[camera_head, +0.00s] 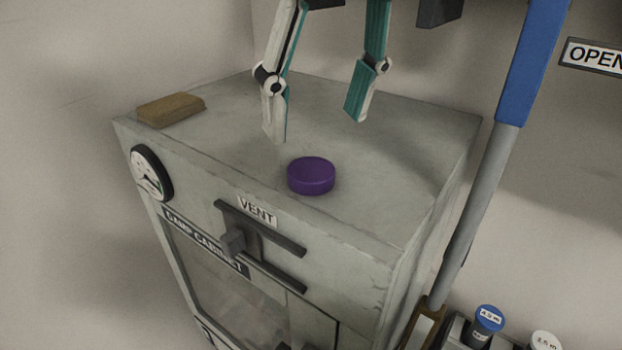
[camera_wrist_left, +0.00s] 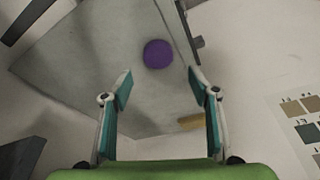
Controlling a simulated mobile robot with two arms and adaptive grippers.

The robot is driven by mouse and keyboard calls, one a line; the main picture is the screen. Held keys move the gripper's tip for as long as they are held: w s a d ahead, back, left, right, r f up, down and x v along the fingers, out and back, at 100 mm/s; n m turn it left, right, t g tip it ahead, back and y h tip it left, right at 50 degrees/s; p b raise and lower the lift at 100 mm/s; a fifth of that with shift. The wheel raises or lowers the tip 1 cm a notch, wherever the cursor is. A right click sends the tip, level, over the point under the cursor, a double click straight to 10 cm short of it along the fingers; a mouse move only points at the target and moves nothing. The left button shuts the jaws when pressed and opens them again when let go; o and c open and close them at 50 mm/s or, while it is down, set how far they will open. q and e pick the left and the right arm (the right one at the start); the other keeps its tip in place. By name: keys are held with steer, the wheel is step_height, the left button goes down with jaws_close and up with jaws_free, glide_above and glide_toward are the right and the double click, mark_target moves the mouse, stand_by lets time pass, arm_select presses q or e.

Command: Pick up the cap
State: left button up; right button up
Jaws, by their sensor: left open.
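The purple cap (camera_head: 311,176) is a short round disc lying flat on top of the grey cabinet (camera_head: 420,130), close to its front edge. It also shows in the left wrist view (camera_wrist_left: 157,54), beyond my fingertips and between their lines. My left gripper (camera_head: 315,128) is open and empty, above the cabinet top and behind the cap in the head view. Its two fingers are wide apart and apart from the cap; they show in the left wrist view too (camera_wrist_left: 160,82). My right gripper is not identifiable in either view.
A brown block (camera_head: 170,110) lies on the cabinet top at the left. A gauge (camera_head: 151,173), a vent slider (camera_head: 258,243) and labels are on the front. A blue and grey lever (camera_head: 500,130) stands along the right side. Small capped containers (camera_head: 489,319) sit at lower right.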

mark_target(312, 169)
arm_select(q)
steer(key=shift+x, duration=1.1)
steer(key=shift+w+f, duration=0.1)
steer(key=shift+f, duration=0.35)
steer(key=x, duration=0.4)
steer(key=shift+d+f, duration=0.1)
steer(key=shift+f, duration=0.05)
steer(key=c, duration=0.9)
